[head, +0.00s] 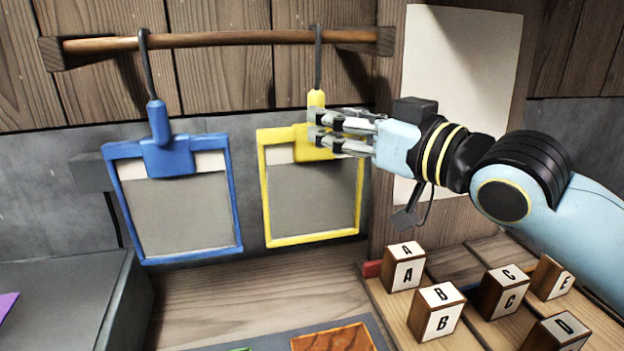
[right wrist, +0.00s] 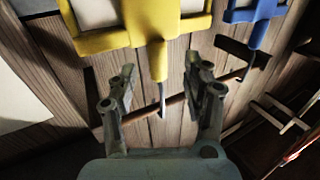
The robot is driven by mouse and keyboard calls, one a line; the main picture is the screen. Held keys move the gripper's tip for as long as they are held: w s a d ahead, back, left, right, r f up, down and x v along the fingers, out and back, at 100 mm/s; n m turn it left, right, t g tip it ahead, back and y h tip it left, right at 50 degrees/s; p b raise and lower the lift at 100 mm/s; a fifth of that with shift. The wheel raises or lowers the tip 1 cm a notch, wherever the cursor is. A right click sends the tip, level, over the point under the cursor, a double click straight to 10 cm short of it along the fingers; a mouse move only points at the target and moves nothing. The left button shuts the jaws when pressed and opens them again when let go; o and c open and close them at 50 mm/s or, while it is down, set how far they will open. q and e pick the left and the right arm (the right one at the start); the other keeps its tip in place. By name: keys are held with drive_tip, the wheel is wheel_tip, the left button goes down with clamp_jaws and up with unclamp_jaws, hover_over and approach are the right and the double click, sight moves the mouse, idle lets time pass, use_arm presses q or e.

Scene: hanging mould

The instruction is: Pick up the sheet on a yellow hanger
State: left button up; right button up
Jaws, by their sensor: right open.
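The yellow hanger (head: 317,97) hangs by a dark hook from a wooden rod (head: 220,39). Its yellow frame holds a grey sheet (head: 312,203) with a pale top strip. My right gripper (head: 314,128) reaches in from the right, its fingers in front of the yellow hanger's upper part, just below the handle. In the right wrist view, the open fingers (right wrist: 160,72) lie on either side of the yellow handle (right wrist: 158,60), with gaps on both sides. Contact cannot be told. My left gripper is not in view.
A blue hanger (head: 168,155) with a similar grey sheet hangs to the left. A blank paper (head: 470,70) is on the wall behind my right arm. Several lettered blocks (head: 437,311) stand below on wooden strips. A grey box (head: 60,300) is at lower left.

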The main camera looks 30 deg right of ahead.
hover_over(314, 149)
drive_tip(key=shift+s+a+r, duration=0.15)
drive_tip(key=shift+s+a, duration=0.05)
drive_tip(key=shift+s, duration=0.15)
drive_tip(key=shift+s+d, duration=0.1)
drive_tip(key=shift+s, duration=0.05)
drive_tip(key=shift+c, duration=0.6)
drive_tip(key=c, duration=0.9)
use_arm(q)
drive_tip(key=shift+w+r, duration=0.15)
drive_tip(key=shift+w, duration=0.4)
use_arm(e)
clamp_jaws()
